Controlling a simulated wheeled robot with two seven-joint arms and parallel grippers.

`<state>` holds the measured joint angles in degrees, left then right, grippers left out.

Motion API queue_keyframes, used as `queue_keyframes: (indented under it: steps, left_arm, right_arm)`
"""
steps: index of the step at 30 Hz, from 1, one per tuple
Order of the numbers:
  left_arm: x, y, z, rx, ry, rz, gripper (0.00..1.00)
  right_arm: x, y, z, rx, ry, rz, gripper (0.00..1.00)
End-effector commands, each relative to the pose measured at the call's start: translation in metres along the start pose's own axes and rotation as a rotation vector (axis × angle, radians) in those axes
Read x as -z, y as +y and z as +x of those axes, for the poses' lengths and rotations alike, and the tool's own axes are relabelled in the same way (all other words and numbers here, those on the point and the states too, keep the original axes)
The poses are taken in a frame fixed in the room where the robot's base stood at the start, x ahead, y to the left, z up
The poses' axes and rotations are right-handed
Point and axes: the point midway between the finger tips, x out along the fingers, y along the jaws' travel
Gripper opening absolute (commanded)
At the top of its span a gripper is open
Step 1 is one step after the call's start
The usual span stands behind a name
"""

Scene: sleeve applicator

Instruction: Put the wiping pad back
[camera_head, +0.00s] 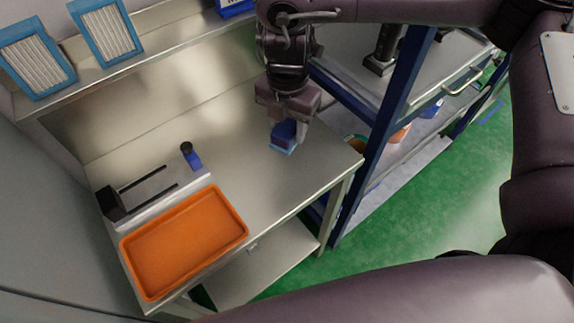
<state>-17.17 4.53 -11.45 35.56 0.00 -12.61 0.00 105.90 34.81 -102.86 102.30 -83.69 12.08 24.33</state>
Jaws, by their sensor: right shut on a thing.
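The wiping pad (284,135) is a small dark blue block with a light blue underside. My right gripper (286,118) points down and is shut on it, near the right end of the bench top. The pad's light blue underside is at or just above the bench surface; I cannot tell whether it touches. My left gripper is not in view.
The metal bench (240,165) carries an orange tray (185,240) at front left. Behind the tray is a fixture (150,195) with two dark rods, and a small blue bottle (191,156). Blue-framed filters (105,32) stand on the back shelf. A blue-post rack (385,120) is at right.

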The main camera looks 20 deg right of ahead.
Motion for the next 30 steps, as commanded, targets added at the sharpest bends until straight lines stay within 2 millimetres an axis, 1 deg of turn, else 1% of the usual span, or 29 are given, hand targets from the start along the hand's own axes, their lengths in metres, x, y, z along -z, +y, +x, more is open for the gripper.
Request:
queue_keyframes:
  steps: [1,3,6,10,12,17,21,24,25,26,30]
  left_arm:
    - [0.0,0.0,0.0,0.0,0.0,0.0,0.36]
    - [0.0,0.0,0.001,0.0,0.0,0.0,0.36]
    - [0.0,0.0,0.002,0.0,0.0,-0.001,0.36]
    - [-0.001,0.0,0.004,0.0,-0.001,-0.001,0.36]
    - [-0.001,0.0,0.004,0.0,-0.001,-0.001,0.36]
    - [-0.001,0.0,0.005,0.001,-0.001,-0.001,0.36]
    - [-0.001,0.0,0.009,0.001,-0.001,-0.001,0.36]
    - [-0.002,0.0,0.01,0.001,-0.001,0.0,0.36]
    - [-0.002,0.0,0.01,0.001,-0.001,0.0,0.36]
    - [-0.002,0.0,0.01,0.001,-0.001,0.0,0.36]
    - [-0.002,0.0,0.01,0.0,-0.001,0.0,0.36]
  right_arm:
    - [0.001,-0.001,0.016,0.004,0.007,0.001,0.25]
    - [0.001,-0.001,0.034,0.005,0.007,0.002,0.25]
    - [0.001,-0.001,0.06,0.004,0.006,0.001,0.25]
    - [0.001,0.0,0.086,0.002,0.005,0.001,0.25]
    - [0.001,0.0,0.096,0.0,0.003,0.001,0.25]
    - [0.0,0.001,0.107,-0.001,0.001,-0.001,0.25]
    - [0.001,0.0,0.128,0.0,0.003,0.001,0.25]
    - [0.001,0.001,0.139,-0.001,0.003,0.001,0.25]
    - [0.0,0.001,0.14,-0.001,0.002,0.001,0.25]
    - [0.0,0.001,0.141,-0.002,0.001,0.001,0.22]
    - [0.0,0.001,0.142,-0.001,-0.001,-0.001,0.22]
